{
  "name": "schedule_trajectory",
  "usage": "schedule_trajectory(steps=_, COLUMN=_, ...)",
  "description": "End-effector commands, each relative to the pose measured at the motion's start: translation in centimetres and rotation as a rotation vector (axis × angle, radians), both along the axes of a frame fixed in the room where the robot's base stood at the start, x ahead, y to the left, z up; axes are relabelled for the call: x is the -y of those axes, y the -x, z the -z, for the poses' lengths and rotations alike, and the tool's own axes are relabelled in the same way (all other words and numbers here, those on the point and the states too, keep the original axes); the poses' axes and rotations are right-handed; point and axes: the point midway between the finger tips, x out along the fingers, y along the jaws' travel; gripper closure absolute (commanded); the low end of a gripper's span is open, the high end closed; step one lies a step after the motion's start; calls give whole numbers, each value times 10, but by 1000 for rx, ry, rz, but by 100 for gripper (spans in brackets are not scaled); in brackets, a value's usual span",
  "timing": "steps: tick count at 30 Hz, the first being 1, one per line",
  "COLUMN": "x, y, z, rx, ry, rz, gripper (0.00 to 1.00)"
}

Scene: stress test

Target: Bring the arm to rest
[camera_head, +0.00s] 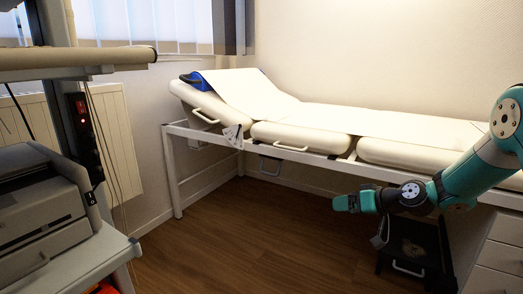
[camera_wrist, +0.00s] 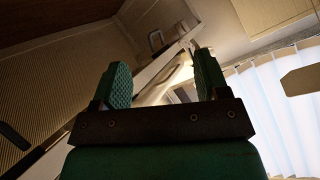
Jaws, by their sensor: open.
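My arm (camera_head: 468,176) reaches in from the right edge of the head view, bent down at the wrist, with teal and dark joints. My gripper (camera_head: 343,203) is at its end, pointing left, in the air in front of the examination bed. In the wrist view my gripper (camera_wrist: 160,82) shows two green textured fingers standing apart with nothing between them. The jaws are open and empty.
A white examination bed (camera_head: 290,141) stands along the back wall. A printer (camera_head: 38,200) sits on a cart at left, and white drawers (camera_head: 497,262) are at lower right. The wooden floor (camera_head: 270,235) between is clear.

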Motion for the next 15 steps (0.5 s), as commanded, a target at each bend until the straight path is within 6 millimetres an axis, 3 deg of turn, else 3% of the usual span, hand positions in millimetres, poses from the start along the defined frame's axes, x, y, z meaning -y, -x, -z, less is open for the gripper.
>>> schedule_trajectory(steps=1, x=-25, y=20, z=-26, rx=-31, ry=34, rz=-58, gripper=32)
schedule_trajectory(steps=6, x=-84, y=105, z=-82, rx=-172, ry=157, rz=-207, gripper=32)
schedule_trajectory(steps=10, x=-109, y=184, z=-112, rx=-276, ry=261, rz=-290, gripper=32)
schedule_trajectory(steps=15, x=-116, y=276, z=-129, rx=-385, ry=384, rz=-350, gripper=32)
